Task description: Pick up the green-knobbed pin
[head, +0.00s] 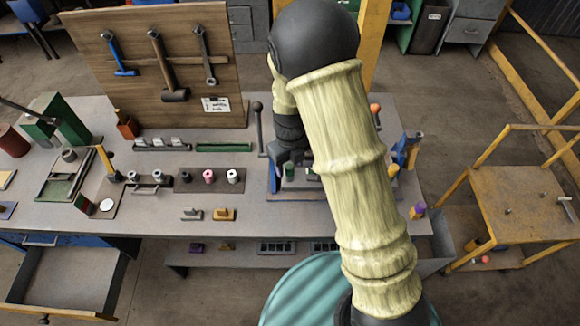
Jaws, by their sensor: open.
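A dark green upright cylinder (289,170), which looks like the green knob of the pin, stands on a blue-edged grey fixture (276,190) on the workbench. Its lower part is too small to make out. My gripper (293,163) is dark grey, points down over this fixture, and its fingers are apart close around or just above the green cylinder. I cannot tell whether they touch it. My pale arm hides the right part of the fixture and some of the gripper.
A lever (258,128) stands just left of the fixture. A brown board (185,181) with spools lies further left. A wooden tool panel (165,65) rises behind. A purple-topped block (418,210) stands at the bench's right edge. Bare bench (150,215) lies front left.

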